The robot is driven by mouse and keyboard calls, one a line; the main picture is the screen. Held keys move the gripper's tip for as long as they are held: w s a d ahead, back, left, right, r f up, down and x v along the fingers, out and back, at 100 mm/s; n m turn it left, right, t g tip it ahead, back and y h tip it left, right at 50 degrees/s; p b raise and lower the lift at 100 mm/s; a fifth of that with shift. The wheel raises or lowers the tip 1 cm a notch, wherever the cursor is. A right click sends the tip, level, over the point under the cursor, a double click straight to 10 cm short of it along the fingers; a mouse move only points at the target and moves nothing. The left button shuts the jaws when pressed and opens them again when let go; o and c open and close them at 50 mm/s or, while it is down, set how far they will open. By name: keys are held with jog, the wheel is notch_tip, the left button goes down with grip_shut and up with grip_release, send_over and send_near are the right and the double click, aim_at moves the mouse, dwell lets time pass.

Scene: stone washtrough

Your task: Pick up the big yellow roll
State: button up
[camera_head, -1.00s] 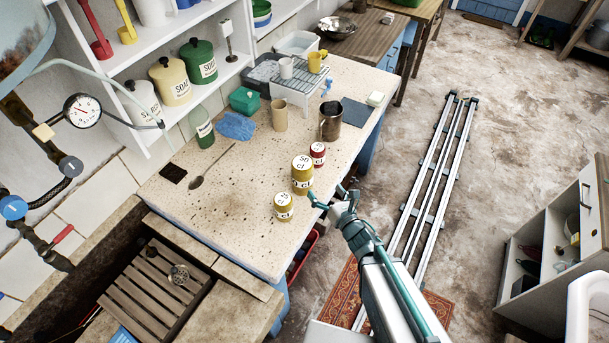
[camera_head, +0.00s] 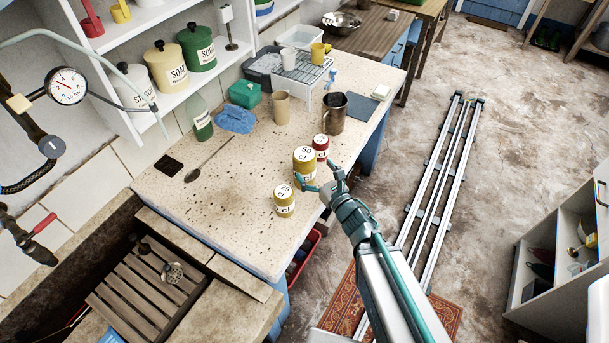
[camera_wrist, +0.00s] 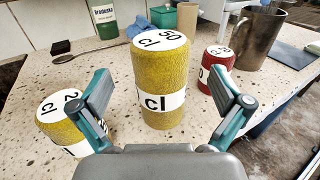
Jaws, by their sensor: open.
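The big yellow roll (camera_head: 304,170) stands upright on the speckled stone counter, with a white top marked "50 cl" and a white band. In the wrist view the big yellow roll (camera_wrist: 161,80) stands straight ahead, between and just beyond my open fingers. My gripper (camera_head: 318,180) is close to its right side in the head view. In the wrist view my gripper (camera_wrist: 166,112) is open and empty, and I cannot tell whether a finger touches the roll. A smaller yellow roll (camera_head: 285,200) stands at front left; it also shows in the wrist view (camera_wrist: 60,128), partly behind the left finger.
A small red roll (camera_head: 320,148) stands close behind the big one, near the right finger in the wrist view (camera_wrist: 217,65). The counter (camera_head: 235,215) is clear toward the front left.

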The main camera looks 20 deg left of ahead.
aim_at(305, 156)
jog(key=shift+w+a+b, duration=0.2)
jog(key=shift+a+b, duration=0.05)
jog(key=shift+b, duration=0.05)
jog(key=shift+w+a+b, duration=0.4)
jog(key=shift+a+b, duration=0.05)
jog(key=shift+b, duration=0.25)
jog(key=p+x, duration=0.2)
jog(key=x, duration=0.1)
jog(key=shift+w+a+r, duration=0.1)
jog(key=shift+w+r, duration=0.05)
jog(key=shift+r, duration=0.25)
jog(key=shift+w+a+f+p, duration=0.15)
jog(key=shift+w+a+p, duration=0.05)
jog(key=shift+a+p, duration=0.1)
jog(key=shift+d, duration=0.1)
jog(key=c, duration=1.8)
